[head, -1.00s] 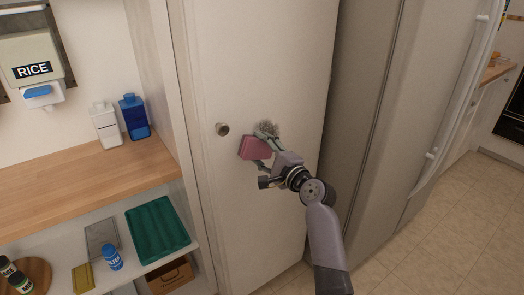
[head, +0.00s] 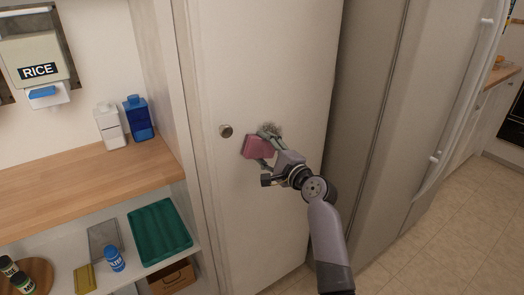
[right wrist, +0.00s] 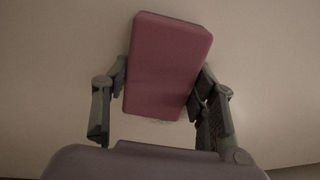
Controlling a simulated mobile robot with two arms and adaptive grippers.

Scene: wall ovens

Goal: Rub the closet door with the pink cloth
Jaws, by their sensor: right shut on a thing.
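The closet door (head: 262,70) is a tall cream panel with a round knob (head: 226,131). A dark smudge (head: 271,129) shows on it to the right of the knob, partly hidden by my right gripper. My right gripper (head: 266,149) is shut on the pink cloth (head: 256,147), a folded block, at the door face. In the right wrist view the pink cloth (right wrist: 168,65) sits between the two fingers, with the door behind it. I cannot tell whether it touches the door. My left gripper is not in view.
A wooden counter (head: 80,185) with a white bottle (head: 110,125) and a blue bottle (head: 138,118) stands left of the door. A shelf below holds a green tray (head: 160,232) and a blue can (head: 114,259). A fridge (head: 430,100) stands to the right.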

